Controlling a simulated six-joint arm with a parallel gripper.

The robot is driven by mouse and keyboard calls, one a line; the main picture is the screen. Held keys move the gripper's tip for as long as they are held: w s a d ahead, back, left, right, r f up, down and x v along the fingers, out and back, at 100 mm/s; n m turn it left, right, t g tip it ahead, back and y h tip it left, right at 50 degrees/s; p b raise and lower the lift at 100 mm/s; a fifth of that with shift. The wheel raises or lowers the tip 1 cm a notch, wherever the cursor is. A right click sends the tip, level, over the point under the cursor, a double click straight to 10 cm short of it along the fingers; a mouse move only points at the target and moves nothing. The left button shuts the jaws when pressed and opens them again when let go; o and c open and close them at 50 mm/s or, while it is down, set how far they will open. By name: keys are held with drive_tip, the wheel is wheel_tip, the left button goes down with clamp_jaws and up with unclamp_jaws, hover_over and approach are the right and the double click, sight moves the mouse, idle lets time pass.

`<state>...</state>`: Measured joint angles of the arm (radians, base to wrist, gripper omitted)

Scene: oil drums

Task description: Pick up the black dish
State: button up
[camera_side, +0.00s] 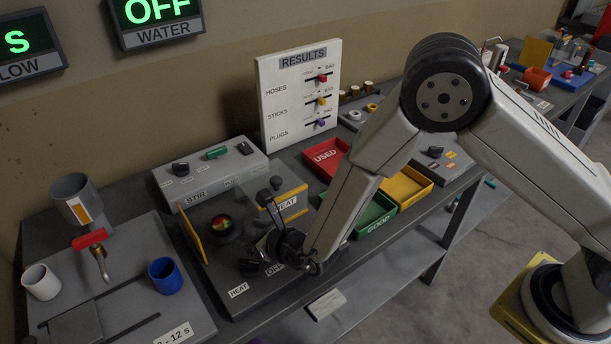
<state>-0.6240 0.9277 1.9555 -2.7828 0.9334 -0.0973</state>
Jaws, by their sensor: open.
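A small round black piece, which looks like the black dish (223,237), sits on the dark heat station, with red, yellow and green showing on its top. I cannot make out its rim or what the colours are. My gripper (271,190) is open to the right of it, above the station near the yellow HEAT panel. It appears empty and apart from the dish. My wrist hides part of the station's front right.
The yellow HEAT panel (291,204) stands close behind my gripper. A yellow upright plate (193,238) stands left of the dish. The grey STIR box (211,172) is behind. Red, green and yellow trays lie to the right. A blue cup (164,276) stands at left.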

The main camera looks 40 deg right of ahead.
sight(230, 227)
drive_tip(key=shift+x, duration=0.9)
drive_tip(key=shift+w+f, duration=0.1)
drive_tip(key=shift+x, duration=2.5)
drive_tip(key=c, duration=1)
drive_tip(key=shift+c, duration=0.2)
drive_tip(key=shift+r, duration=0.2)
